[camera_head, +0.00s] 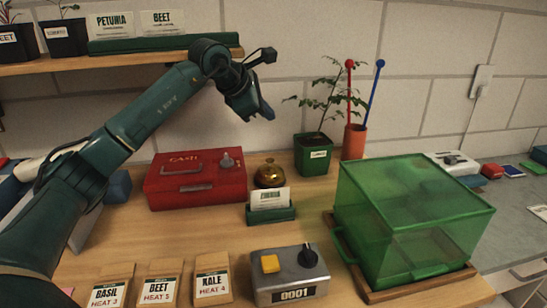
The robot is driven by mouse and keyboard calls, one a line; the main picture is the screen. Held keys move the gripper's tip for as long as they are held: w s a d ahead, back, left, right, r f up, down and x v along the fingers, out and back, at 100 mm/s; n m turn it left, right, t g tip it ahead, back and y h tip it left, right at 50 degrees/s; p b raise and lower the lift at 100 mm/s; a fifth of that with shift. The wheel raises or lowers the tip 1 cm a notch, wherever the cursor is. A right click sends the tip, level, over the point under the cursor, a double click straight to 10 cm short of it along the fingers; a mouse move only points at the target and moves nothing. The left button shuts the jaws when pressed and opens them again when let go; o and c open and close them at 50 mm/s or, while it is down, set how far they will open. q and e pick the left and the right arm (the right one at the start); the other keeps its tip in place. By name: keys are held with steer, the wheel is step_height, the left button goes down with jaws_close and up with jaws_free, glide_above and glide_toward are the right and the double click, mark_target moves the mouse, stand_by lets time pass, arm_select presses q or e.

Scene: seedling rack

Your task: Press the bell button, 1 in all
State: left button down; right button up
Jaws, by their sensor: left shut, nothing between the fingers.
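A small round brass-coloured bell (269,176) with a small button on top stands on the wooden bench. It is right of the red cash box and behind a green card holder, which covers part of its front. My left gripper (264,113) is shut and empty, pointing down in the air above and slightly left of the bell, apart from it. My right gripper is not in view.
The red cash box (196,181) and green card holder (271,211) flank the bell. A potted plant (314,159), an orange cup (354,145) with two sticks and a green clear case (415,217) stand to the right. A grey counter box (288,277) and seed packets (158,287) are in front.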

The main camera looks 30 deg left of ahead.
mark_target(270, 160)
arm_select(q)
steer(key=shift+f, duration=0.1)
